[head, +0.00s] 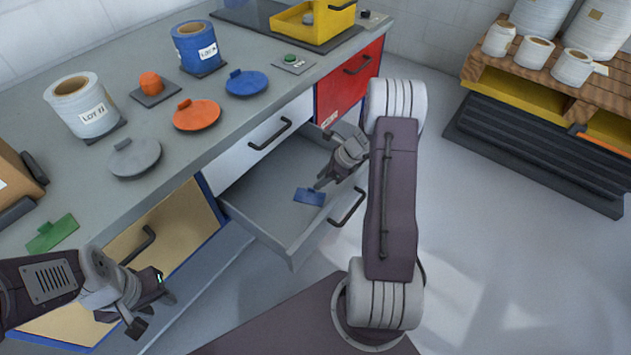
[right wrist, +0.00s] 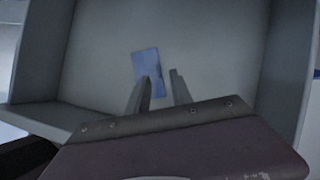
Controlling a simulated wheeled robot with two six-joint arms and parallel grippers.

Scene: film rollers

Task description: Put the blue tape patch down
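The blue tape patch (head: 309,196) lies in the open drawer (head: 262,197), seemingly flat on its floor. It also shows in the right wrist view (right wrist: 146,64), just past my fingertips and partly covered by the left-hand finger. My right gripper (head: 321,184) reaches down into the drawer close to the patch. In the right wrist view its two fingers (right wrist: 161,76) stand apart with a gap and nothing clamped between them. My left gripper (head: 153,311) is open and empty in front of the tan cabinet front.
On the grey counter are a white roll (head: 86,112), a blue roll (head: 196,52), an orange knob (head: 150,82), orange, blue and grey lids, and a green patch (head: 53,233). A yellow bin (head: 295,25) stands at the back. A wooden rack (head: 545,65) with rolls is at right.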

